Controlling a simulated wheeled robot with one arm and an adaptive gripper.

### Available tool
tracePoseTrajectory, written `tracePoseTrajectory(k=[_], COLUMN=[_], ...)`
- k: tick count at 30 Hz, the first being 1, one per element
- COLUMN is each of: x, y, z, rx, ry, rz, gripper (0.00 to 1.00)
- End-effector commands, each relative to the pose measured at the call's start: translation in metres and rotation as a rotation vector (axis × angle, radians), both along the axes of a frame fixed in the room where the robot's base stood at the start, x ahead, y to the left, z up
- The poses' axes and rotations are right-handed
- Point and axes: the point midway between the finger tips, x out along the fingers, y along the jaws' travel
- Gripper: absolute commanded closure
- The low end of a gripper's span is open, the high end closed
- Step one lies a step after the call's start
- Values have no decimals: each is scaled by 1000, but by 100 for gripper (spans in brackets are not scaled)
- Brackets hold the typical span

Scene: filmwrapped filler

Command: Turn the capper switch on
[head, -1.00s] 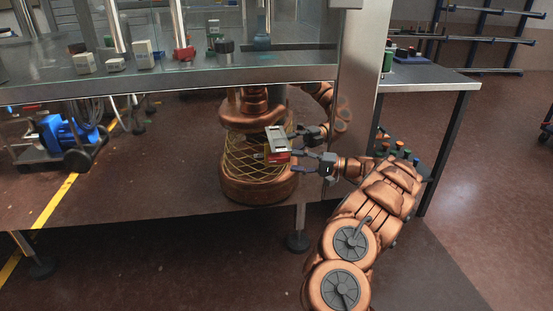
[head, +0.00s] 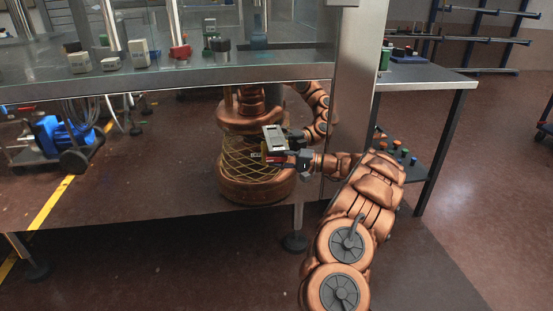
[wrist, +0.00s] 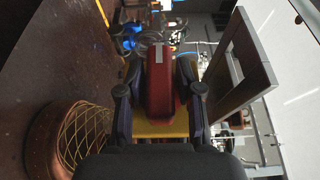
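The capper switch is a red handle (wrist: 161,85) on a yellow base (wrist: 160,128), seen between the fingers in the wrist view. In the head view its red part (head: 273,158) shows below a grey plate-like housing (head: 273,138), partly hidden by my gripper. My gripper (head: 294,148) has come in from the right, with one finger above and one below the handle. In the wrist view the gripper (wrist: 161,82) is open, with a dark finger on each side of the red handle. Whether either finger touches it is hard to tell.
A steel post (head: 352,120) stands just right of the gripper. A steel worktop (head: 170,78) with small boxes runs above it. A side table (head: 430,75) stands at the right. A blue pump on a cart (head: 55,135) is at the left. The floor at the right is clear.

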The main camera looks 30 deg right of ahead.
Motion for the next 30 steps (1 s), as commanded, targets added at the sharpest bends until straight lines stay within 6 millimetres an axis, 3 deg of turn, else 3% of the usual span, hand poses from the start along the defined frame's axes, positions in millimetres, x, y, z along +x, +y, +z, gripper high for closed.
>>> tracePoseTrajectory(k=[1, 9, 20, 30], x=[0, 0, 0, 0], y=[0, 0, -1, 1], z=[0, 0, -2, -8], rx=[0, 0, 28, 219], ry=[0, 0, -11, -91], rz=[0, 0, -1, 1], gripper=[73, 100, 100, 100])
